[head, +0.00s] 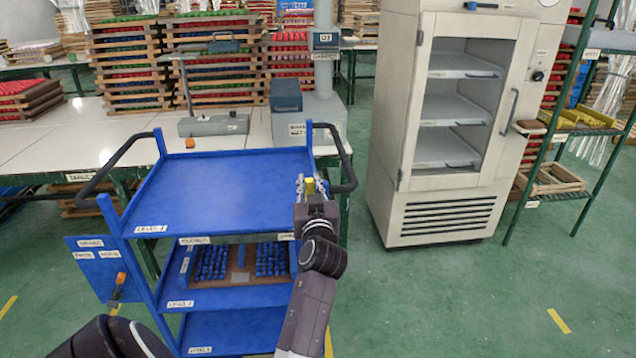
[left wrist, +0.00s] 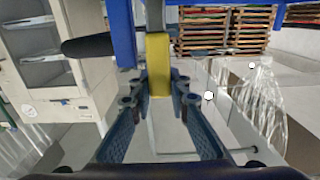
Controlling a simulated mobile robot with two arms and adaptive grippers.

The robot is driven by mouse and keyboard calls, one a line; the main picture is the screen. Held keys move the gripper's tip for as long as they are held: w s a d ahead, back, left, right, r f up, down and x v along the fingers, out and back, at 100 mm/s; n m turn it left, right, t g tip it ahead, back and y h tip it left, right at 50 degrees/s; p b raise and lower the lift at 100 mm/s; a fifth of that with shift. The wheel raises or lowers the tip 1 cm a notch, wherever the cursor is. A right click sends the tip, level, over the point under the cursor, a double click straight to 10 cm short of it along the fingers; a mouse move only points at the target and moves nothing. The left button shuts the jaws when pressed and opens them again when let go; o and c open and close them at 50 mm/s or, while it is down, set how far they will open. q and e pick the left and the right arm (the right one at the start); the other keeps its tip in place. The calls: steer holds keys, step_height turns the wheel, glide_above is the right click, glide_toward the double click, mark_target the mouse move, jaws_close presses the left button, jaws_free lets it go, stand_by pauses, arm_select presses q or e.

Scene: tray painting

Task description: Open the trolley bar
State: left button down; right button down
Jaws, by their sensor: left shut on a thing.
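The blue trolley (head: 222,182) stands left of centre in the head view, with black curved handles at both sides. A yellow piece (head: 310,185) is at its right front edge, and it also shows upright in the left wrist view (left wrist: 158,66) beside blue framework (left wrist: 122,30). My left gripper (head: 307,190) is at this edge, shut on the yellow piece, which sits between its fingertips in the left wrist view (left wrist: 157,92). Whether the yellow piece belongs to the trolley bar I cannot tell. My right gripper is not in view.
The trolley's middle shelf holds a brown tray (head: 240,277) with blue pieces. A blue panel (head: 96,268) stands out at the trolley's left. A white table (head: 60,135) is behind, and a cream cabinet (head: 392,150) stands at the right. Green floor is clear between trolley and cabinet.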

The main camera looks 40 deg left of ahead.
arm_select(q)
steer(key=shift+w+d+r, duration=0.1)
steer(key=shift+w+r, duration=0.05)
steer(key=shift+r, duration=0.05)
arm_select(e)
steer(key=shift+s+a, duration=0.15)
arm_select(q)
steer(key=c, duration=2.3)
jaws_free()
steer(key=o, duration=0.5)
steer(key=shift+w+d+f, duration=0.1)
steer(key=shift+w, duration=0.05)
step_height(320, 180, up, 10)
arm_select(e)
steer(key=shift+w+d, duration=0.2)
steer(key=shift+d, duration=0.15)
arm_select(q)
steer(key=shift+f, duration=0.1)
